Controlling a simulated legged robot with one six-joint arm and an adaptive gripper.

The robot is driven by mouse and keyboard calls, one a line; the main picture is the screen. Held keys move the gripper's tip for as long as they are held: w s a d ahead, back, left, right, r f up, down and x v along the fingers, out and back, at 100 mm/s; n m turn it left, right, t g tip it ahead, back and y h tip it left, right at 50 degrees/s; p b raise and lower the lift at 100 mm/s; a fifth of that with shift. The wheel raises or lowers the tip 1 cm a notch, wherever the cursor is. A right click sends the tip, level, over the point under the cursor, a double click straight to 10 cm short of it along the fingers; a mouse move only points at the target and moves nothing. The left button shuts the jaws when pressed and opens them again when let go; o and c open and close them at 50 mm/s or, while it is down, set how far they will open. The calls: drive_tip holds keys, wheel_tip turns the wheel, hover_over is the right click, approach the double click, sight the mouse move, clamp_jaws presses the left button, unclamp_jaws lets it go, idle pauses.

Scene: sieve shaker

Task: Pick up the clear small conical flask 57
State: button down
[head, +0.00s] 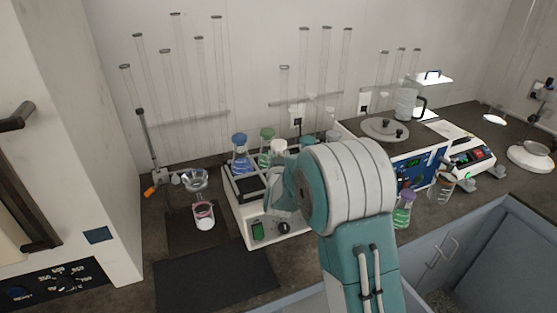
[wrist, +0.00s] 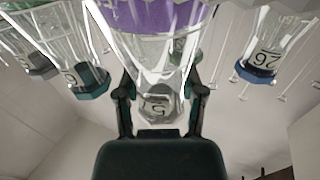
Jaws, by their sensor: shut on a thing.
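In the wrist view, which is turned upside down, a clear conical flask (wrist: 158,52) with purple contents stands in the middle. Its pale cap (wrist: 160,105) carries a number of which I read only a 5. My gripper (wrist: 160,88) has one dark finger on each side of the flask's neck and cap and is shut on it. In the head view my arm hides the gripper and most of the held flask. Other flasks with blue caps (head: 239,139) and green caps (head: 267,133) stand on the white shaker (head: 262,229).
In the wrist view, a blue-capped flask marked 26 (wrist: 257,72) and a teal-capped flask (wrist: 88,82) flank the held one. A dark mat (head: 215,280) is bare in front.

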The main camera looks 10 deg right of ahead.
drive_tip(key=shift+r, duration=0.8)
drive_tip(key=s+d+r, duration=0.9)
drive_tip(key=s+r, duration=0.1)
drive_tip(key=shift+s+r, duration=0.3)
drive_tip(key=shift+s, duration=0.05)
